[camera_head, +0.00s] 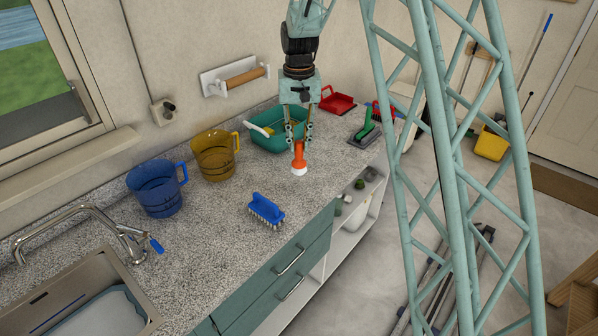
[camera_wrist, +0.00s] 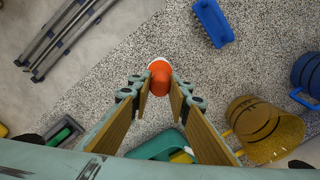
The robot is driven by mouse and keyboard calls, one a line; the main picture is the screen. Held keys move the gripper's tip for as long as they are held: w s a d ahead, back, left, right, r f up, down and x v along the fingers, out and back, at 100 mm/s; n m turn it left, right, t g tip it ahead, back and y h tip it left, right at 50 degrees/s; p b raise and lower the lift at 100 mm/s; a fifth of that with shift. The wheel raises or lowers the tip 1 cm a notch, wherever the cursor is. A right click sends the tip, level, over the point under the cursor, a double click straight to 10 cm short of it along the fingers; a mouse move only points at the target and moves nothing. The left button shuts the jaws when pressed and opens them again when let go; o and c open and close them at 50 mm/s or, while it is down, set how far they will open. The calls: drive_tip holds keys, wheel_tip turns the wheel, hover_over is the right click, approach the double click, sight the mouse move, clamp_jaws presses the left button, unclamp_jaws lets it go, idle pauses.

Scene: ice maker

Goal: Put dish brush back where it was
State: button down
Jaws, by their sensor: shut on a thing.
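My gripper (camera_head: 299,140) points down over the counter and is shut on an orange brush with a white head, which I take as the dish brush (camera_head: 299,158). The brush hangs upright, white head down; I cannot tell whether it touches the counter. In the wrist view the orange brush (camera_wrist: 160,76) sits between the fingertips (camera_wrist: 157,90), its far end hidden. Behind the gripper is a teal tub (camera_head: 262,141) holding a brush with a white handle and yellow part (camera_head: 262,130).
A blue brush (camera_head: 266,210) lies on the speckled counter (camera_head: 225,235) in front. A yellow jug (camera_head: 215,157) and blue jug (camera_head: 157,190) stand left of the tub. A red dustpan (camera_head: 338,103) and a green-handled tool (camera_head: 364,132) lie at the right end. The sink (camera_head: 85,300) is front left.

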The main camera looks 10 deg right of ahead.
sight(299, 160)
drive_tip(key=shift+f, duration=2.45)
drive_tip(key=shift+f, duration=2)
drive_tip(key=c, duration=2.4)
unclamp_jaws()
wheel_tip(299, 160, up, 11)
drive_tip(key=shift+f, duration=0.1)
drive_tip(key=shift+r, duration=0.7)
